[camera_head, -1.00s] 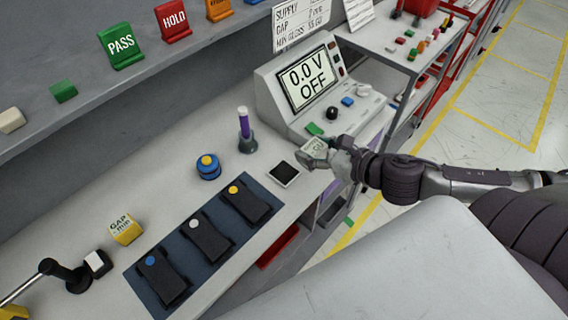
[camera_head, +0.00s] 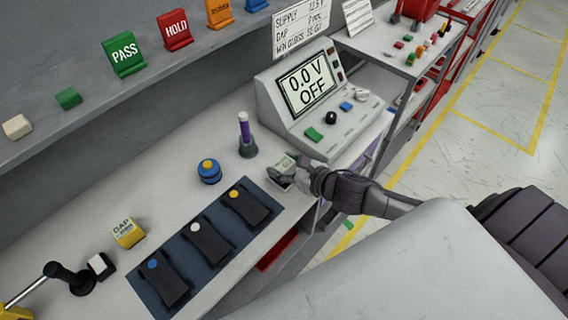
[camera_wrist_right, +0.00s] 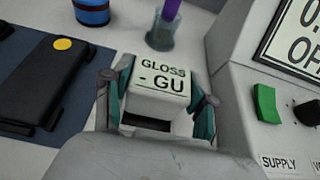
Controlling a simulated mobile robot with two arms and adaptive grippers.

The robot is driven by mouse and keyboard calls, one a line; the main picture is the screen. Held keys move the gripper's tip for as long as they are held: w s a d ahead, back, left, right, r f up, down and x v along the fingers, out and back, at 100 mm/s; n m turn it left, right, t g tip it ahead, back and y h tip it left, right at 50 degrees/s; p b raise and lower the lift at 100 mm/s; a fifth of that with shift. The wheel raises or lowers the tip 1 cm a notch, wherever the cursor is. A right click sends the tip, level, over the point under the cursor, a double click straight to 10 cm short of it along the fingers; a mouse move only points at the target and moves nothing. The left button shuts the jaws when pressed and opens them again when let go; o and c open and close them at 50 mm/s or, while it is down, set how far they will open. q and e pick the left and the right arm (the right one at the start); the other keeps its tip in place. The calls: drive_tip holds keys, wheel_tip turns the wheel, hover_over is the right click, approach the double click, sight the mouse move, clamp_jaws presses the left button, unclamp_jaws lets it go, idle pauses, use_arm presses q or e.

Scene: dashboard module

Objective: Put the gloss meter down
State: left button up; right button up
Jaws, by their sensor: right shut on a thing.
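The gloss meter (camera_wrist_right: 158,82) is a pale block with "GLOSS - GU" on its top face. My right gripper (camera_wrist_right: 160,98) is shut on it, with one teal-padded finger on each side. In the head view my right gripper (camera_head: 293,176) and the gloss meter (camera_head: 282,167) are over the bench spot where a small black pad showed, beside the top of the blue mat. The pad is now mostly hidden. I cannot tell whether the meter touches the surface. My left gripper is not in view.
The power supply (camera_head: 301,86) reads "0.0 V OFF" just behind the gripper. The blue mat (camera_head: 184,238) holds three black devices. A yellow gap gauge (camera_head: 128,233) lies farther left.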

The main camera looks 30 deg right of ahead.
drive_tip(key=o, duration=0.8)
drive_tip(key=shift+f, duration=0.2)
drive_tip(key=o, duration=0.5)
drive_tip(key=shift+r, duration=0.2)
drive_tip(key=shift+s+d, duration=0.1)
drive_tip(key=shift+s, duration=0.15)
drive_tip(key=b+v, duration=0.1)
drive_tip(key=v, duration=0.8)
drive_tip(key=shift+s, duration=0.25)
drive_tip(key=shift+b+v, duration=0.3)
drive_tip(key=shift+v, duration=0.75)
drive_tip(key=shift+w+r, duration=0.1)
